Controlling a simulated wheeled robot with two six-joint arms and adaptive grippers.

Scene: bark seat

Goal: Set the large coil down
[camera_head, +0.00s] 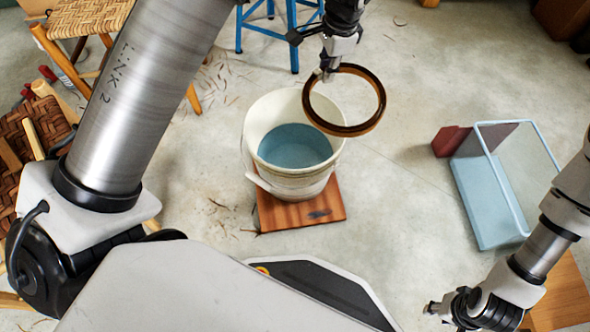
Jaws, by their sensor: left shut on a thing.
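The large coil (345,131), a dark brown, glossy ring, hangs in the air in the head view, tilted toward me. My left gripper (328,72) is shut on the coil's upper left rim. In the picture the coil overlaps the right rim of a cream bucket (295,184) with blue water inside. I cannot tell its exact height above the bucket or floor. My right gripper (436,309) is low at the right, apart from the coil; its fingers are too small and dark to read.
The bucket stands on a reddish wooden board (328,207). A pale blue open-framed bin (480,205) stands at the right, with a dark red block (447,141) beside it. Woven seats (88,17) and a blue stool (293,40) stand behind and left. Concrete floor right of the bucket is clear.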

